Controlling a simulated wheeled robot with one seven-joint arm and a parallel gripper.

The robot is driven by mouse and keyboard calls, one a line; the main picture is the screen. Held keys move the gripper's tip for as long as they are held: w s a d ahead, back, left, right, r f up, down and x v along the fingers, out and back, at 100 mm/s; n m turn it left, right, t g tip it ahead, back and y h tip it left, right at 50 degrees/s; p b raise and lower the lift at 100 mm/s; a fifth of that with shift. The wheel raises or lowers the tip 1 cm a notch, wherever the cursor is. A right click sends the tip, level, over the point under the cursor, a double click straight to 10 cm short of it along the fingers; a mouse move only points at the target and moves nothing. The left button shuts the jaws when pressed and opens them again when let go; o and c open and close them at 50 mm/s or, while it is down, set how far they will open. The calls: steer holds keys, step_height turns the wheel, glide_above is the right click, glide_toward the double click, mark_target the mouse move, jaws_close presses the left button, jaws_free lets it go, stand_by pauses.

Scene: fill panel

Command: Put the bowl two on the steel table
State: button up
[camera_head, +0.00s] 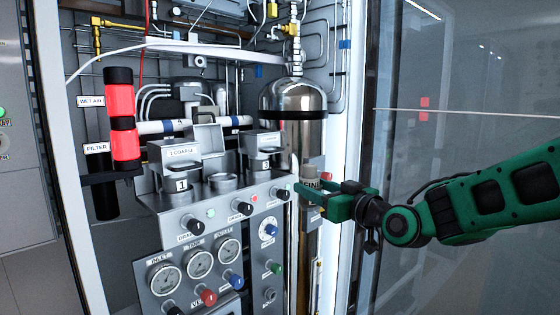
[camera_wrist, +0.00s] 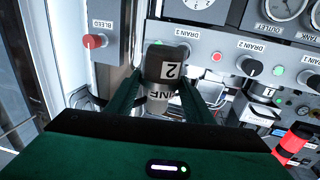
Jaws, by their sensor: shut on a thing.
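Bowl two, a dark grey cylinder marked "2" (camera_wrist: 168,68) with a lighter band lettered "FINE", is between my fingers in the wrist view. I cannot tell from these views whether the bowl touches anything else. No steel table can be made out in either view.
The panel ledge holds bowl one (camera_head: 181,185), an open round socket (camera_head: 223,182) and another labelled unit (camera_head: 263,160). Gauges (camera_head: 200,263) and knobs line the front below. A red lit column (camera_head: 122,115) stands left. A glass door (camera_head: 460,90) is at the right.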

steer(key=w+d+f+m+t+h, duration=0.1)
steer(key=w+d+f+m+h, duration=0.2)
steer(key=d+f, duration=0.9)
steer(key=w+d+f+m+t+h, duration=0.2)
steer(key=w+d+f+m+h, duration=0.2)
steer(key=w+d+f+h, duration=0.3)
steer(key=shift+w+d+f+h, duration=0.3)
steer(key=shift+w+d+f, duration=1.35)
steer(key=shift+d+f, duration=1.5)
